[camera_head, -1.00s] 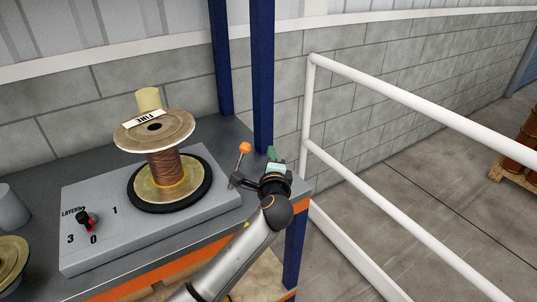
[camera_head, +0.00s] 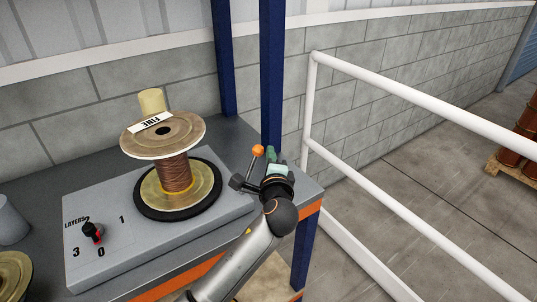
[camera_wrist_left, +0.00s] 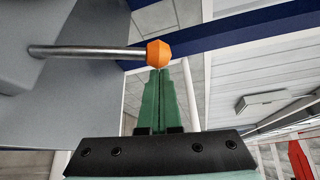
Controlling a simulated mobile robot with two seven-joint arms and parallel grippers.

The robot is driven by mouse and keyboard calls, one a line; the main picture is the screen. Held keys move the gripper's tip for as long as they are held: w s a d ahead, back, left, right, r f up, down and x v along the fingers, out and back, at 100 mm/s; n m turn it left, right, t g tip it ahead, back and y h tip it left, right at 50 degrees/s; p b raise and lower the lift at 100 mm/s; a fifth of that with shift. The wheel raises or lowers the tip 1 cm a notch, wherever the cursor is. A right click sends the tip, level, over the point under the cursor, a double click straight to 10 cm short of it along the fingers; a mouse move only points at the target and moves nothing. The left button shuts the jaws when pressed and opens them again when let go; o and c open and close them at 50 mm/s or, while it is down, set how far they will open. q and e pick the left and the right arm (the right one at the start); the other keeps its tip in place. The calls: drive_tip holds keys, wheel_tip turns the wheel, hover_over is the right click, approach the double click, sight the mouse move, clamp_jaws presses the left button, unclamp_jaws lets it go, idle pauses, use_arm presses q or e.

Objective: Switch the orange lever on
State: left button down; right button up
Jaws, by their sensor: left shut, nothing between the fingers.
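The lever has a thin metal rod and an orange knob (camera_head: 257,151). It stands at the right end of the grey carousel box (camera_head: 110,262), behind my left gripper in the head view. In the left wrist view the orange knob (camera_wrist_left: 158,53) sits right at the tips of my left gripper (camera_wrist_left: 160,72), with the rod running left to the box. The green fingers are shut with nothing between them. I cannot tell whether the tips touch the knob. In the head view my left gripper (camera_head: 271,153) is beside the knob, partly hidden by its own wrist. My right gripper is not in view.
A wire spool labelled FINE (camera_head: 163,135) stands on the box's black turntable. A red and black LAYERS knob (camera_head: 93,232) is at the box's left. A blue post (camera_head: 271,80) rises behind the lever. A white railing (camera_head: 420,112) is at the right.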

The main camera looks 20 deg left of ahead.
use_arm(q)
drive_tip(key=shift+s, duration=0.1)
idle(0.5)
drive_tip(key=shift+s+a+r+n+b, duration=0.2)
drive_tip(key=shift+s+a+n+b, duration=0.1)
drive_tip(key=shift+b, duration=0.1)
drive_tip(key=shift+t, duration=0.3)
drive_tip(key=shift+s+a+r+n+t+b, duration=0.2)
drive_tip(key=shift+s+a+n+t+b, duration=0.1)
drive_tip(key=shift+s+a+n+b, duration=0.5)
drive_tip(key=shift+s+a+r+n+t+y+b, duration=0.3)
drive_tip(key=shift+s+a+n+b, duration=0.4)
drive_tip(key=shift+b, duration=0.75)
drive_tip(key=shift+s+a+r+n+t+y+b, duration=0.1)
drive_tip(key=shift+s+a+n+t+y+b, duration=0.35)
drive_tip(key=shift+s+n+b, duration=0.75)
drive_tip(key=shift+s+a+r+n+t+y+b, duration=0.2)
drive_tip(key=shift+s+a+n+t+y+b, duration=0.25)
drive_tip(key=shift+b, duration=1.25)
